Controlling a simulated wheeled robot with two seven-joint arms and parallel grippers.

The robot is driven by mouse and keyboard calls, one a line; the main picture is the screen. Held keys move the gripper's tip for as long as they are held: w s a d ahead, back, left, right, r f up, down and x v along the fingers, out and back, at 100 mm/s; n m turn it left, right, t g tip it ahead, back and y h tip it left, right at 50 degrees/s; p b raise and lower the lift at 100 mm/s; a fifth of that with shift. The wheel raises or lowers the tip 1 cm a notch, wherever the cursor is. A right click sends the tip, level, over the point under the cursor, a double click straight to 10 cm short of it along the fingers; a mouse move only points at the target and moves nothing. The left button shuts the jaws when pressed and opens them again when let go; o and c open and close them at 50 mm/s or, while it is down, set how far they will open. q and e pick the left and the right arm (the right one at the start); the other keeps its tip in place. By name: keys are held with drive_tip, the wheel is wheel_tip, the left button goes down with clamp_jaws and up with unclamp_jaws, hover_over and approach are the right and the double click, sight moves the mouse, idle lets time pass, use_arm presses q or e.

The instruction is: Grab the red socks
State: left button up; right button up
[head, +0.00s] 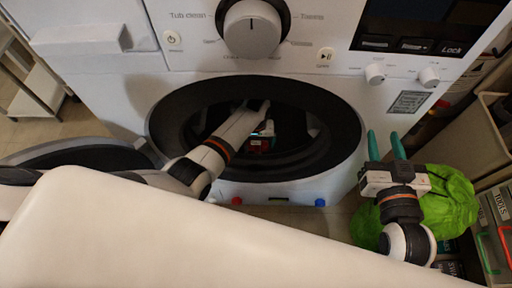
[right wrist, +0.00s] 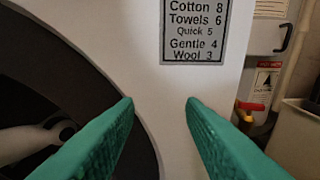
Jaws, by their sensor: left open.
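The washing machine's round door opening (head: 335,145) is in the middle of the head view. My left arm reaches through it, and my left gripper (head: 263,128) is inside the dark drum, open. A small dark red item (head: 258,146), seemingly the red socks, lies in the drum right at the left gripper's fingers. Its shape is partly hidden by the gripper and shadow, and I cannot tell whether they touch. My right gripper (head: 386,146) is outside, right of the opening, with its green fingers apart and empty. They also show spread in the right wrist view (right wrist: 160,105).
The washer door (head: 75,157) stands open at the left. A green bag (head: 450,205) is on the floor behind my right wrist. Shelves with bins (head: 490,235) stand at the right, and a white rack (head: 35,85) at the far left.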

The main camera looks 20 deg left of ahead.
use_arm(q)
drive_tip(key=shift+f, duration=0.3)
use_arm(e)
drive_tip(key=shift+w+a+r+t, duration=0.1)
drive_tip(key=shift+a+r+t, duration=0.1)
drive_tip(key=shift+r+t, duration=0.55)
drive_tip(key=shift+r, duration=0.1)
use_arm(q)
drive_tip(key=c, duration=1)
drive_tip(key=shift+r, duration=0.1)
use_arm(e)
drive_tip(key=shift+g, duration=0.25)
